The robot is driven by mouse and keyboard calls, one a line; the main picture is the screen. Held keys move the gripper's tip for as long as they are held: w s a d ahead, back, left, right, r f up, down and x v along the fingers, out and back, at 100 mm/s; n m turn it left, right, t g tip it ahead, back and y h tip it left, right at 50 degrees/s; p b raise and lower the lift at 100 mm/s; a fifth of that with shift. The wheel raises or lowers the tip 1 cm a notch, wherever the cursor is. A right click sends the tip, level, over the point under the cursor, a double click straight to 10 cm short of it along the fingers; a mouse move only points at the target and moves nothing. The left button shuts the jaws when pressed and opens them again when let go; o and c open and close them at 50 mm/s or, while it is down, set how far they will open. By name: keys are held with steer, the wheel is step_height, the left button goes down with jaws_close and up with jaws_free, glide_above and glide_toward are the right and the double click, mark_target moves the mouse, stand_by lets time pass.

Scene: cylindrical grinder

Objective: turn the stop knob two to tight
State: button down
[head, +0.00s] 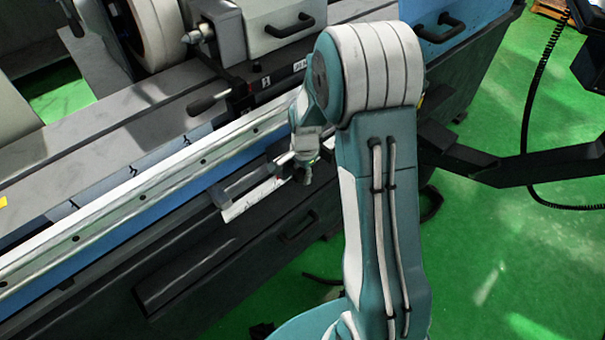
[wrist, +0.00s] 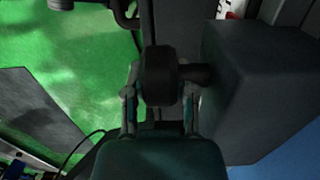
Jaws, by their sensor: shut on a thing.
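A black round stop knob (wrist: 160,77) sits on a short stem at the left side of a dark grey block (wrist: 250,90) in the wrist view. My gripper (wrist: 160,97) has one finger on each side of the knob and is shut on it. In the head view my gripper (head: 300,170) is at the front side of the grinder, just below the long pale rail. The knob is too small and too covered by my gripper to make out there. I see no number on the knob and cannot tell how tight it is.
The grinder's long rail (head: 120,205) runs beside my gripper. A lever with a black handle (head: 208,103) stands out above it. A pale scale plate (head: 250,200) is close by on the left. A dark support arm (head: 520,166) reaches in from the right. Green floor (head: 490,240) is open there.

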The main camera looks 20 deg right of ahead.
steer(key=g+y, duration=0.1)
steer(key=y, duration=0.2)
steer(key=shift+w+d+f, duration=0.1)
steer(key=shift+w, duration=0.05)
steer(key=shift+g+y, duration=0.8)
steer(key=shift+y, duration=1.6)
steer(key=c, duration=0.7)
jaws_free()
steer(key=v, duration=1.1)
steer(key=shift+w+d, duration=0.3)
steer(key=shift+d, duration=0.05)
steer(key=shift+r, duration=0.25)
